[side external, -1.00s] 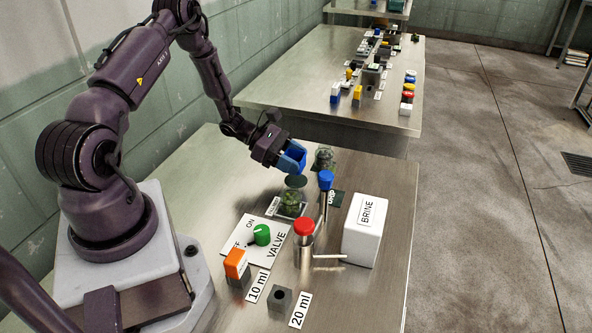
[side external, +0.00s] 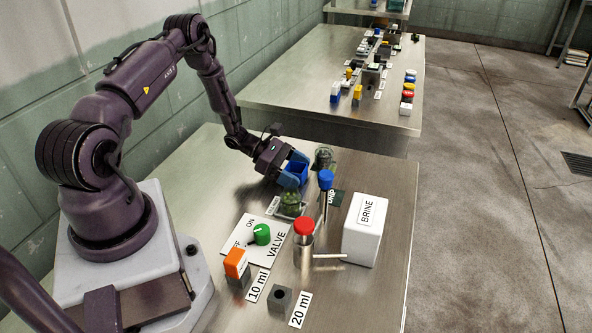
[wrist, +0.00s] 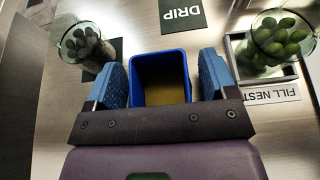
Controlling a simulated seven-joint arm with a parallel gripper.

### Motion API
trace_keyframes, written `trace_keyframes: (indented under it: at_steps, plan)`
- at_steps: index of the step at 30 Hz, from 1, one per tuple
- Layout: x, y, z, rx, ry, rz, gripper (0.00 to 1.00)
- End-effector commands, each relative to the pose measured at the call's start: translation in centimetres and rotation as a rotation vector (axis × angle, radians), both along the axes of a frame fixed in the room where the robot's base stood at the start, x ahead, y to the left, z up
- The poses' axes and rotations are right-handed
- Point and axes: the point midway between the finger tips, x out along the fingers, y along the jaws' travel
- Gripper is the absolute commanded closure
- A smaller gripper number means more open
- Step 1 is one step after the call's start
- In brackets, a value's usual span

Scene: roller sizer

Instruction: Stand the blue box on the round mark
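The blue box (side external: 298,171) is an open-topped tub with a yellowish inside. It stands upright at bench level behind the jar of green olives, over the spot of the dark round mark, which it hides. In the wrist view the box (wrist: 161,60) sits between my two blue fingers. My gripper (side external: 293,168) is low around it, and in the wrist view my gripper (wrist: 163,78) has its fingers spread, with a narrow gap on the right side and a smaller one on the left. The box's bottom edge is mostly hidden by the near finger and jar.
A jar of green olives (wrist: 280,38) stands on the fill nest close by, and a jar of dark olives (wrist: 85,42) is on the other side. The DRIP plate (wrist: 182,14), a blue-capped post (side external: 326,180), the valve panel (side external: 254,241) and the white BRINE box (side external: 364,232) are near.

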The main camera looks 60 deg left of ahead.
Motion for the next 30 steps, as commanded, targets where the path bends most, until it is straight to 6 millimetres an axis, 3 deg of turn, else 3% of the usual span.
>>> trace_keyframes:
  at_steps: [8,21,30]
  plan:
    - [-0.2,0.3,0.5,0.001,-0.001,0.002,0.22]
    - [-5.9,6.0,3.8,0.001,0.0,0.004,0.22]
    - [-7.6,7.5,5.5,0.016,-0.004,-0.021,0.22]
